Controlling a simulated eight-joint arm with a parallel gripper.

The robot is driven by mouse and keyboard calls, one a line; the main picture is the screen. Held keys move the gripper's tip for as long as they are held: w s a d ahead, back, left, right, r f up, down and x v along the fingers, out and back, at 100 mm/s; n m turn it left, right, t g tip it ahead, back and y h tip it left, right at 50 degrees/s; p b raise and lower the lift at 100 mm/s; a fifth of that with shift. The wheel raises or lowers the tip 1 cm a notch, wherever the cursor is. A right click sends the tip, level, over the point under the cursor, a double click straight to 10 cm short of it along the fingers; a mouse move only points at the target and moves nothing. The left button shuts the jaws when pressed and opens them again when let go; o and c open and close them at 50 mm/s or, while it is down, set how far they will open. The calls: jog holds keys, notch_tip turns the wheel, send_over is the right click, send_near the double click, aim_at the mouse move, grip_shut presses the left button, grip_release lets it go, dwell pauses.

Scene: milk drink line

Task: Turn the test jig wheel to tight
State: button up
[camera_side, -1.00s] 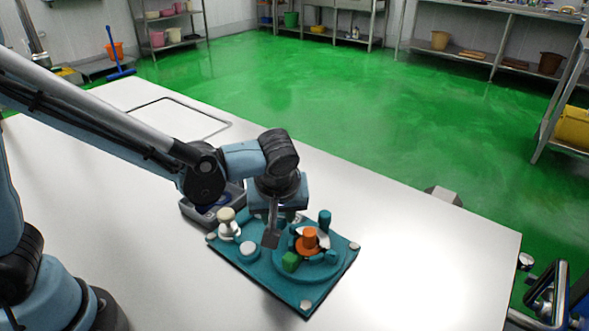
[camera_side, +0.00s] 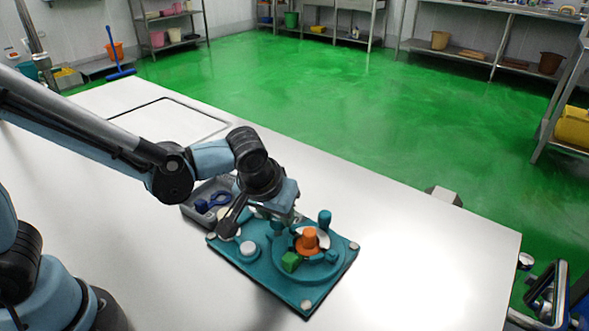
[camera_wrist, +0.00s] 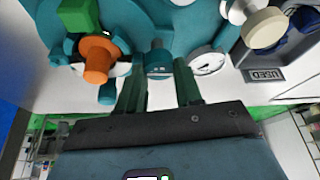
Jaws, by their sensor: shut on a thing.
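The teal test jig (camera_side: 275,272) lies flat on the white table, and its near part shows in the wrist view. My gripper (camera_wrist: 158,62) is at the back edge of the jig, with its two dark green fingers on either side of a small teal wheel (camera_wrist: 158,56), shut on it. In the side view my wrist hides most of the fingers and the wheel. A white dial (camera_wrist: 207,62) sits beside the wheel; its marks are too small to read.
An orange knob (camera_side: 308,238), a green block (camera_side: 290,262), a teal peg (camera_side: 324,218) and a white cap (camera_side: 249,248) stand on the jig. A cream knob (camera_wrist: 265,28) is near the grey tray (camera_side: 190,212), which holds a blue tool (camera_side: 212,201). The table's right is clear.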

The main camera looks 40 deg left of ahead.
jog(key=m+h, duration=0.2)
jog(key=m, duration=0.2)
jog(key=shift+a+m, duration=0.15)
jog(key=shift+m, duration=0.15)
jog(key=m, duration=0.2)
jog(key=m+h, duration=0.1)
jog(key=m, duration=0.1)
jog(key=shift+m+h, duration=0.3)
jog(key=m, duration=0.2)
jog(key=m+g+h, duration=0.1)
jog(key=m, duration=0.1)
jog(key=shift+m+g, duration=0.3)
jog(key=shift+w+a+m+g+h, duration=0.15)
jog(key=shift+m+g, duration=0.25)
jog(key=shift+m, duration=0.65)
jog(key=shift+s+d+m+g+h, duration=0.1)
jog(key=shift+m+g+h, duration=0.25)
jog(key=shift+m, duration=0.7)
jog(key=o, duration=1)
jog(key=shift+o, duration=0.2)
jog(key=v, duration=1.2)
jog(key=shift+w, duration=0.15)
